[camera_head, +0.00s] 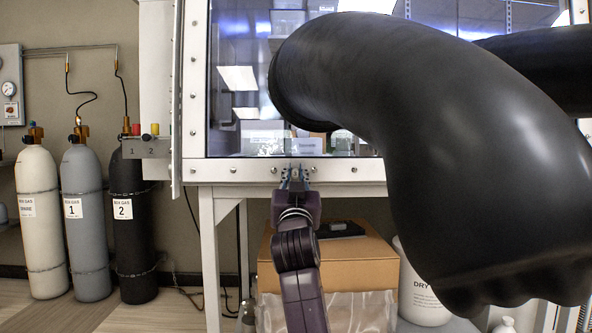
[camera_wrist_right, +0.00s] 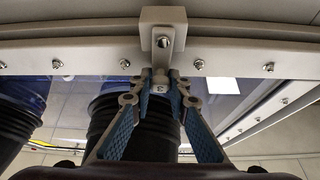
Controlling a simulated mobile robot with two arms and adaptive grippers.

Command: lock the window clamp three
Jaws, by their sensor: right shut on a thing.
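Window clamp three shows in the right wrist view as a pale block (camera_wrist_right: 163,30) on the window frame. A bolt is in its face, and a small lever tab marked 3 (camera_wrist_right: 159,88) hangs below it. My right gripper (camera_wrist_right: 160,80) is shut on the tab, with one blue-padded finger on each side. In the head view my right gripper (camera_head: 295,178) is at the lower frame rail, below the window, and largely hides the clamp. My left gripper is not in view.
Big black gloves (camera_head: 430,140) bulge out from the window (camera_head: 235,100) and fill the right of the head view. Bolts line the frame rail (camera_head: 240,171). Gas cylinders (camera_head: 85,225) stand at the left. A cardboard box (camera_head: 360,262) and a white drum (camera_head: 415,285) are below.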

